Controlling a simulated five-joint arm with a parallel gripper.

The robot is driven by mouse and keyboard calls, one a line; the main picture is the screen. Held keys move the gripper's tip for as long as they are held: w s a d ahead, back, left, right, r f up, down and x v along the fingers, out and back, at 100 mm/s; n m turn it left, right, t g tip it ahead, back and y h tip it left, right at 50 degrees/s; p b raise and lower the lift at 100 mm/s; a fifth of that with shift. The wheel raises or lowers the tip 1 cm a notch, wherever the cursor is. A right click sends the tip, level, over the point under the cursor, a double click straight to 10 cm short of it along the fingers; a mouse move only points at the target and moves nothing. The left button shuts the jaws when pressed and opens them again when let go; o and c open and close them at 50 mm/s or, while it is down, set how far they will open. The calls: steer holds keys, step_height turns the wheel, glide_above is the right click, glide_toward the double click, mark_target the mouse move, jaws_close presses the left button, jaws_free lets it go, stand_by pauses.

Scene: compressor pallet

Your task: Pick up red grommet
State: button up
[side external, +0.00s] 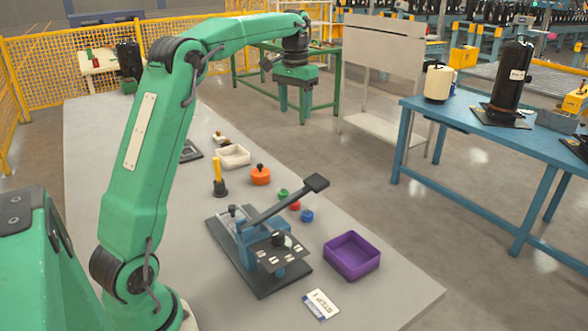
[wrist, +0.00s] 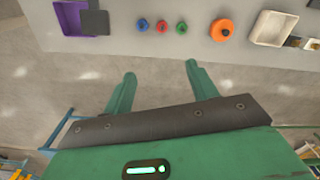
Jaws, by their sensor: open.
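The red grommet (side external: 294,206) is a small red ring on the grey table, between the green grommet (side external: 283,194) and the blue grommet (side external: 307,215). In the wrist view the red grommet (wrist: 162,26) lies in the middle of a row, with the blue grommet (wrist: 143,25) to its left and the green grommet (wrist: 181,27) to its right. My gripper (side external: 293,116) is raised well above and beyond the table's right edge. In the wrist view my gripper (wrist: 160,70) has its two fingers spread apart with nothing between them, short of the grommets.
A lever press (side external: 262,250) stands close to the grommets, its handle reaching over near them. A purple bin (side external: 351,256), an orange round part (side external: 260,175), a yellow-handled tool (side external: 218,175) and a white tray (side external: 233,156) are also on the table. A card (side external: 321,304) lies in front.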

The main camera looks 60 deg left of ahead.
steer(key=a, duration=0.1)
glide_above(295, 205)
steer(key=a, duration=0.2)
steer(key=f, duration=2.4)
steer(key=shift+w+d+f, duration=0.25)
steer(key=shift+w+f, duration=0.05)
steer(key=shift+w, duration=0.1)
steer(key=shift+f, duration=2.6)
steer(key=c, duration=1.1)
